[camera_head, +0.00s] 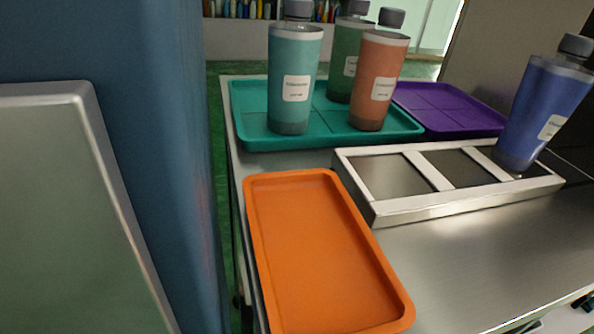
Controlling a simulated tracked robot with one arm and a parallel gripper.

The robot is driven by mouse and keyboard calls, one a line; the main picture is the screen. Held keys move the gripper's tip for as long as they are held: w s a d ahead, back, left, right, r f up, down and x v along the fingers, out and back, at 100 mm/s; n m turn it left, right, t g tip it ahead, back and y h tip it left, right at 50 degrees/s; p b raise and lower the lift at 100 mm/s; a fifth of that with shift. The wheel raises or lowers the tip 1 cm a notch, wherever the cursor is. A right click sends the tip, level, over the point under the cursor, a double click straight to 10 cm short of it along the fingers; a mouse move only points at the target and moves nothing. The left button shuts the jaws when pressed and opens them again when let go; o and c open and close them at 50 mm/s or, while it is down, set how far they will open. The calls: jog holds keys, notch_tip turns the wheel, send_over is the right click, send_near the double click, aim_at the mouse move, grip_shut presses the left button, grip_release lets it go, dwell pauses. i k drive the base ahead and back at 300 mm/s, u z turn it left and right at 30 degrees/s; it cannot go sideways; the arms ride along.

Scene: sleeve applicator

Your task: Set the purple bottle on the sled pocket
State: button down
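A blue-violet bottle (544,103) with a grey cap stands in the right part of the view, leaning right in the picture. It is the only bottle here near purple. Its base is at the right pocket of the metal sled (412,210), a low frame with three pockets in a row. I cannot tell whether the base is fully seated. The left pocket (392,177) and the middle pocket (462,166) are empty. My gripper is not in view, and nothing is seen touching the bottle.
A teal tray (246,112) holds a teal bottle (294,80), a green bottle (347,62) and an orange bottle (378,80). A purple tray (447,106) and an orange tray (313,245) are empty. A large blue upright surface (150,130) blocks the left. Bare metal tabletop (475,260) lies in front of the sled.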

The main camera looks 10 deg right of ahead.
aim_at(390, 174)
jog(key=u, duration=0.35)
jog(key=k, duration=1.05)
jog(key=z, duration=0.2)
jog(key=i, duration=1.5)
